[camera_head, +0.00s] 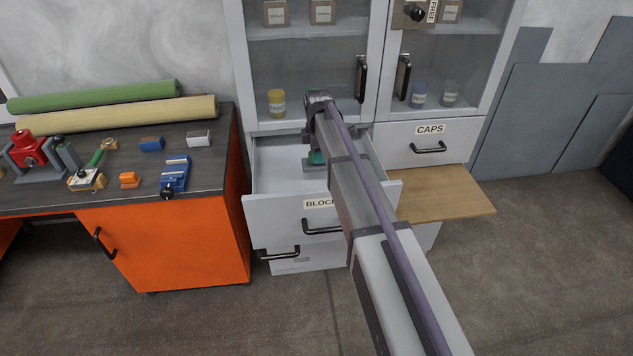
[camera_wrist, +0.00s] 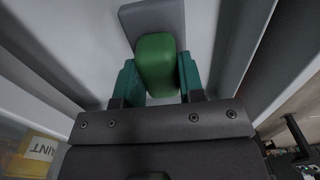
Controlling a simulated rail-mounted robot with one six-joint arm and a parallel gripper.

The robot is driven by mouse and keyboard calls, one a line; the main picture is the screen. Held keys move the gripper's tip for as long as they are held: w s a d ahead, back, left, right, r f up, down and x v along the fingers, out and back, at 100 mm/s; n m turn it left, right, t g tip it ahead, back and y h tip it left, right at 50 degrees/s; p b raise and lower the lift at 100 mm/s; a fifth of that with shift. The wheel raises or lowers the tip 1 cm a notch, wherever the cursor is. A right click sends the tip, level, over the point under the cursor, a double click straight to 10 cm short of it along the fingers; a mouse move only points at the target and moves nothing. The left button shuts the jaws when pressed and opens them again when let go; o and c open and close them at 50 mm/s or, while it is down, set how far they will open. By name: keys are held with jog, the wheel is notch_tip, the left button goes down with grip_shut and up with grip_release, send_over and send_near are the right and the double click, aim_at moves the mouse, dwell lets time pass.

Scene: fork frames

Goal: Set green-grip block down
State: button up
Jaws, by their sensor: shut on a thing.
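My gripper (camera_wrist: 158,78) has its two teal fingers shut on the rounded green grip of the green-grip block (camera_wrist: 156,58) in the wrist view. The block's grey body (camera_wrist: 152,16) lies beyond the grip, partly cut off by the top edge. In the head view my gripper (camera_head: 316,158) reaches down inside the open drawer (camera_head: 268,218), whose label is partly hidden by my arm and reads "BLOC". My arm hides most of the block there. I cannot tell whether the block touches the drawer floor.
Drawer walls (camera_wrist: 240,50) rise close on both sides. The glass-door cabinet (camera_head: 306,60) stands above and behind. A wooden pull-out board (camera_head: 440,192) juts out at right under the "CAPS" drawer (camera_head: 395,146). An orange workbench (camera_head: 190,240) with tools stands at left.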

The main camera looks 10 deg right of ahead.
aim_at(318, 168)
notch_tip(318, 168, down, 6)
jog(key=b, duration=0.4)
jog(key=shift+f+b, duration=0.2)
jog(key=shift+b, duration=0.1)
jog(key=shift+r+p, duration=0.25)
jog(key=shift+p, duration=0.05)
jog(key=shift+f, duration=0.25)
jog(key=o, duration=1)
notch_tip(318, 168, up, 13)
jog(key=p, duration=1.2)
jog(key=shift+f, duration=0.1)
jog(key=s+m, duration=1.7)
jog(key=s, duration=1.4)
jog(key=shift+s+f, duration=0.15)
jog(key=shift+s, duration=0.2)
